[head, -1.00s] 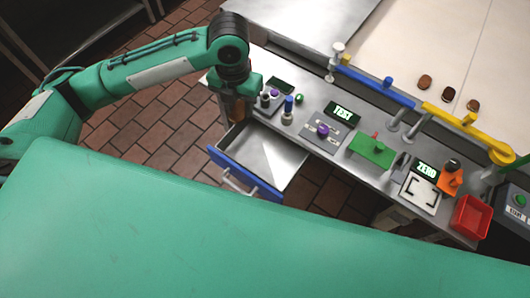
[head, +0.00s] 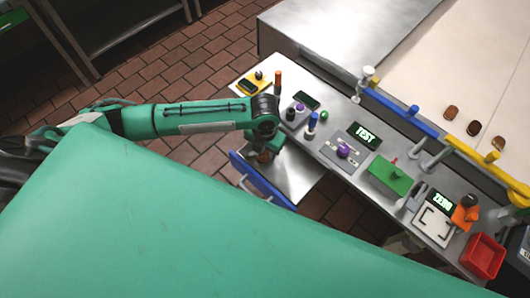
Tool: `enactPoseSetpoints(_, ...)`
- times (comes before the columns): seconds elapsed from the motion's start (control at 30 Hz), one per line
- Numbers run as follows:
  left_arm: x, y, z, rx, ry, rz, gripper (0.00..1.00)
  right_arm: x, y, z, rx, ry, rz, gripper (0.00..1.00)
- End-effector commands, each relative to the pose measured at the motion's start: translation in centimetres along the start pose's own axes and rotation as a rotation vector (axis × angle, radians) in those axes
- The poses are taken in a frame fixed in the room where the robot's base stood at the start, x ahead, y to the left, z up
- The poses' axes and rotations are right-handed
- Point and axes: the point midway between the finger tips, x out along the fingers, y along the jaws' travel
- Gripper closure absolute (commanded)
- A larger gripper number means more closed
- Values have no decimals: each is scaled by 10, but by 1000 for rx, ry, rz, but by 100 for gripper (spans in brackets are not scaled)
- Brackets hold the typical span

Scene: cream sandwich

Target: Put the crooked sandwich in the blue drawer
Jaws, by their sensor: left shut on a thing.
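The blue drawer (head: 262,181) stands pulled out from the counter's front. Its bare metal inside (head: 299,181) shows to the right of my arm. My left gripper (head: 264,154) points down over the left part of the drawer. It is shut on a small brown thing, likely the sandwich (head: 263,157), which is mostly hidden by the gripper. I cannot tell its tilt or whether it touches the drawer floor. My right gripper is not in view.
The counter carries a purple knob (head: 343,151), a green block (head: 391,177), a white marked plate (head: 434,225) and a red bin (head: 484,256). Blue (head: 400,112) and yellow (head: 480,155) bars run behind. Three brown pieces lie on the pale belt, one nearest the left (head: 451,113).

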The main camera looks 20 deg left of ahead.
Motion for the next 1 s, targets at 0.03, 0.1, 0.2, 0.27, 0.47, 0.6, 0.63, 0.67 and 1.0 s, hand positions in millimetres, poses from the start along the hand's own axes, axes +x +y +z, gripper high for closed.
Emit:
enactPoseSetpoints(0.03, 8, -1, -1, -1, 4, -2, 84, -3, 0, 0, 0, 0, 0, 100)
enactPoseSetpoints(0.1, 18, -1, -1, -2, 3, -1, 84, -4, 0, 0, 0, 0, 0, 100)
enactPoseSetpoints(0.2, 27, 0, -1, 0, 2, -1, 84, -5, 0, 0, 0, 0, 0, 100)
enactPoseSetpoints(0.27, 28, 0, 0, 0, 1, -1, 84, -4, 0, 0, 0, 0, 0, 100)
enactPoseSetpoints(0.47, 28, 0, 0, 0, 1, -1, 84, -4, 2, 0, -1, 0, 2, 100)
enactPoseSetpoints(0.6, 30, 0, 0, 0, 1, -1, 50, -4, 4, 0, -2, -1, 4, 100)
enactPoseSetpoints(0.63, 30, 0, 0, 0, 1, -1, 44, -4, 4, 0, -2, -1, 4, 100)
enactPoseSetpoints(0.67, 30, 0, 0, 0, 1, -1, 41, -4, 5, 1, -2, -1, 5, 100)
enactPoseSetpoints(1.0, 25, 0, 0, 0, 0, -1, 41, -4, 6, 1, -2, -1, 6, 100)
